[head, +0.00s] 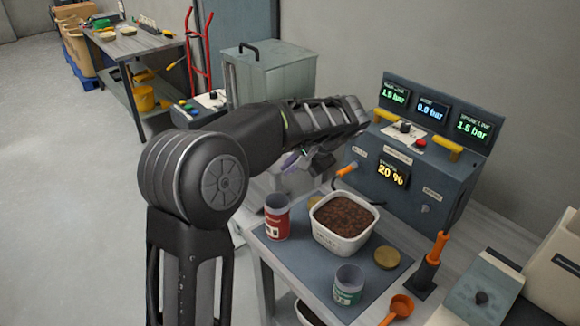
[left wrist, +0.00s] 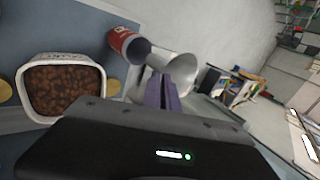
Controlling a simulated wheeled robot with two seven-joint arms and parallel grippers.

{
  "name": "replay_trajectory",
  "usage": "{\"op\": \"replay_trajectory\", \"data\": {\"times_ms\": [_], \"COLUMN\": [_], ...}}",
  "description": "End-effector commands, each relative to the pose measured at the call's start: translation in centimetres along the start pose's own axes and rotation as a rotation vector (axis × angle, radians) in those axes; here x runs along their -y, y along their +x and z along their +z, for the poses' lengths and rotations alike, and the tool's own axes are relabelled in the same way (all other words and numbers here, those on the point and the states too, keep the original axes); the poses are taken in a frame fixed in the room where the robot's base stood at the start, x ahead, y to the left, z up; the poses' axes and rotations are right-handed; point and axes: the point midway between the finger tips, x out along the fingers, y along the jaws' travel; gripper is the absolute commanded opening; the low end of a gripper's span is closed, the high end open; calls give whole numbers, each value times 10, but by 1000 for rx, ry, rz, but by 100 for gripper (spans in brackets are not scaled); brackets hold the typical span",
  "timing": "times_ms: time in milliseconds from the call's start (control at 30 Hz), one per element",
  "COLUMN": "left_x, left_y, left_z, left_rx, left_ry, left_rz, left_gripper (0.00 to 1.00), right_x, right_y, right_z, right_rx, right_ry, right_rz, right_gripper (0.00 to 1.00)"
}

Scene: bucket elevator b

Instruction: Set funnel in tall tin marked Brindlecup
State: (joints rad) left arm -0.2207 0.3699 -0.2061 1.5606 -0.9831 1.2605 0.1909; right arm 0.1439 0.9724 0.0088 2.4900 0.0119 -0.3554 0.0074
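The pale grey funnel (left wrist: 176,66) shows in the left wrist view at my left gripper's purple fingers (left wrist: 172,92), which look closed on its wall. In the head view, my left gripper (head: 305,160) is above the table's back left part, and the arm hides most of the funnel. A tall red tin (head: 277,217) stands open and upright on the blue-grey mat, below the gripper; it also shows beside the funnel in the left wrist view (left wrist: 122,42). A shorter tin with a green label (head: 348,286) stands near the front. The tin names are too small to read. My right gripper is out of view.
A white tub of brown granules (head: 342,223) stands right of the red tin. A brass lid (head: 386,258), an orange scoop (head: 399,308) and an orange-handled tool (head: 431,262) lie or stand to the right. A control box (head: 420,165) stands behind.

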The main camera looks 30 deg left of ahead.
Motion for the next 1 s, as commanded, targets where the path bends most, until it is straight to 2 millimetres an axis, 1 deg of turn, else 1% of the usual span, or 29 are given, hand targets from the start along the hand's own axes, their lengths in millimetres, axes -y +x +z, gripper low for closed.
{"op": "replay_trajectory", "data": {"times_ms": [267,1000], "left_x": [-8,-46], "left_y": [10,60], "left_z": [0,2], "left_rx": [0,0], "left_ry": [0,1], "left_rz": [0,0], "left_gripper": [0,0], "right_x": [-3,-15], "right_y": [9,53], "right_z": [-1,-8], "right_rx": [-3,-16], "right_ry": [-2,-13], "right_rz": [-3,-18], "right_gripper": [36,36]}}
